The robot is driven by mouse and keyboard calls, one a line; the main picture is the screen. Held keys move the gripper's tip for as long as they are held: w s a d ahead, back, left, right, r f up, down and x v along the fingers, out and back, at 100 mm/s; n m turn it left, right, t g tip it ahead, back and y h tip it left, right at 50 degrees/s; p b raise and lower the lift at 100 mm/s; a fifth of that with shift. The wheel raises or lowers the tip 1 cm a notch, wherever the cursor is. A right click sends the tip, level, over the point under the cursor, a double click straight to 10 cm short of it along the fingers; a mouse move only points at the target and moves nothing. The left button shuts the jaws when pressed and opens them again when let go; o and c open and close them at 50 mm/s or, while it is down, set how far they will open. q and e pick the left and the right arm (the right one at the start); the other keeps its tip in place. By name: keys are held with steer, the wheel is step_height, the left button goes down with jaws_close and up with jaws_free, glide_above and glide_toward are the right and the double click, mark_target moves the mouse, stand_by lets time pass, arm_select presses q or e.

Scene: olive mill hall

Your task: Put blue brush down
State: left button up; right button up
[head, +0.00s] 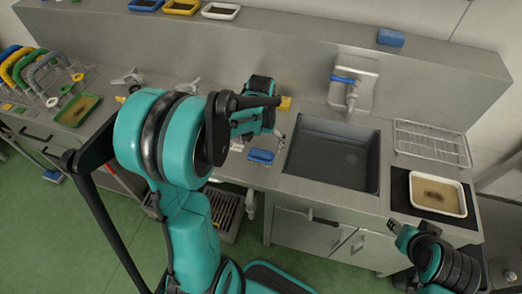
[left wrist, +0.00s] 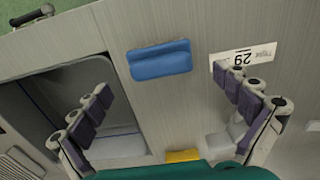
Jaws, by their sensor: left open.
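A blue brush (head: 261,156) lies on the steel counter just left of the sink, near the front edge. It looks like a plain blue block, and no bristles show. It also shows in the left wrist view (left wrist: 160,60), free of the fingers and ahead of them. My left gripper (head: 262,142) is above the counter just behind the brush. In the left wrist view its two fingers (left wrist: 168,118) are wide apart with nothing between them. My right gripper (head: 397,227) is at the lower right, in front of the counter; whether its jaws are apart is unclear.
The sink basin (head: 330,160) opens right of the brush. A wire rack (head: 432,143) and a white-rimmed tray (head: 438,211) are farther right. A yellow block (head: 285,103) sits behind the gripper. A printed label (left wrist: 243,58) lies on the counter beside the brush.

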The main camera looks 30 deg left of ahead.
mark_target(261, 151)
arm_select(q)
step_height(261, 151, up, 5)
steer(key=shift+f+p, duration=0.15)
steer(key=shift+p, duration=0.35)
steer(key=shift+s+d+r, duration=0.15)
steer(key=shift+d+r, duration=0.05)
steer(key=shift+r, duration=0.4)
steer(key=s+d+r+m+t, duration=0.2)
steer(key=s+d+r+t, duration=0.4)
steer(key=s+d, duration=0.4)
steer(key=shift+s+m+t, duration=0.3)
steer(key=shift+s+t, duration=0.1)
steer(key=shift+t, duration=0.2)
steer(key=shift+d, duration=0.1)
